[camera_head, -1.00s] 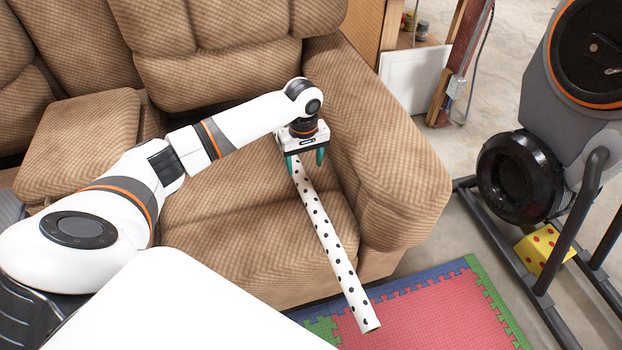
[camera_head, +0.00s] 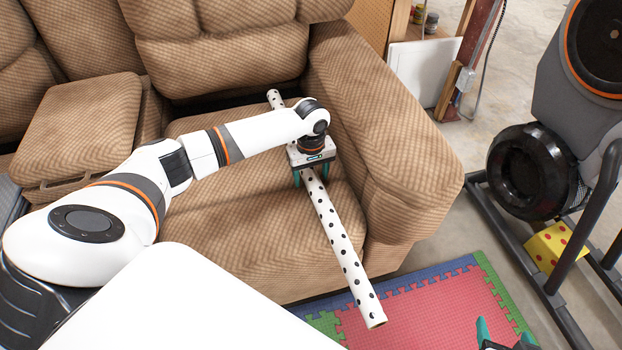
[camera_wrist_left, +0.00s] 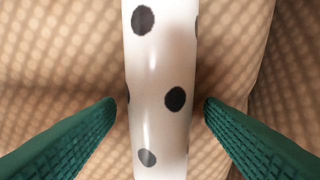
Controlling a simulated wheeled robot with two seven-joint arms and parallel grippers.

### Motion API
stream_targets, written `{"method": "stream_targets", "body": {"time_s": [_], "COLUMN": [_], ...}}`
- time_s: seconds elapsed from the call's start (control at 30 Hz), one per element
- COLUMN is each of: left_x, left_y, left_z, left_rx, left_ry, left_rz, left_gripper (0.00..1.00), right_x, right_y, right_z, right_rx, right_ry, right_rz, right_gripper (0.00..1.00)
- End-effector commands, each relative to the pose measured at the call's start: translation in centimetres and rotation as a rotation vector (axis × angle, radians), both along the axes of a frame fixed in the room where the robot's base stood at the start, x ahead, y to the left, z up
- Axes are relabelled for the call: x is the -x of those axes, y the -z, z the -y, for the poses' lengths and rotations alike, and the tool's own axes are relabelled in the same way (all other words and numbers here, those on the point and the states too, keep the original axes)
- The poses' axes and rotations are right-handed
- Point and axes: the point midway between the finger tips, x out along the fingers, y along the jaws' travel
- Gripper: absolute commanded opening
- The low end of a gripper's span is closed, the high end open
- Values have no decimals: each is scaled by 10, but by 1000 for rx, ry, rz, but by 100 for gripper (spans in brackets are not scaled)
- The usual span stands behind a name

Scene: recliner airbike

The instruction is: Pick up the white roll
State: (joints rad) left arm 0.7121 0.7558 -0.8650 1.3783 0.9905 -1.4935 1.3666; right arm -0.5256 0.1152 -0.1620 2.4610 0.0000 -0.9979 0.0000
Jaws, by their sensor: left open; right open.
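The white roll (camera_head: 336,235) with black dots lies across the seat of the brown recliner (camera_head: 240,235). Its near end sticks out past the seat's front edge, above the play mat. My left gripper (camera_head: 311,181) is open over the roll, with a finger on each side of it. In the left wrist view the roll (camera_wrist_left: 160,85) runs between the two green fingers (camera_wrist_left: 160,108), with a gap on both sides. My right gripper (camera_head: 500,335) shows only in part at the bottom edge of the head view, open and away from the roll.
The recliner's armrest (camera_head: 385,150) rises just right of the roll. A red, blue and green foam mat (camera_head: 430,305) covers the floor in front. An exercise bike (camera_head: 530,170) stands at the right, with a yellow dotted box (camera_head: 548,247) by its frame.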

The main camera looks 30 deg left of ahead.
Motion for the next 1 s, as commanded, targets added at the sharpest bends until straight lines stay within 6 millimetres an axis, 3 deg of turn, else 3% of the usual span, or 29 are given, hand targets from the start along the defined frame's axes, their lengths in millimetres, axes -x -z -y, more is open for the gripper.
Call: {"method": "stream_targets", "body": {"time_s": [0.3,0.63,1.0], "left_x": [0,0,0], "left_y": [3,3,1], "left_z": [0,0,0], "left_rx": [0,0,0], "left_ry": [0,0,0], "left_rz": [0,0,0], "left_gripper": [63,10,10], "right_x": [-5,-4,-3], "right_y": [-5,-4,-3], "right_z": [-2,-2,-1], "right_rx": [-8,-8,-4], "right_ry": [-2,-2,-1], "right_rz": [36,35,18], "right_gripper": [64,64,64]}}
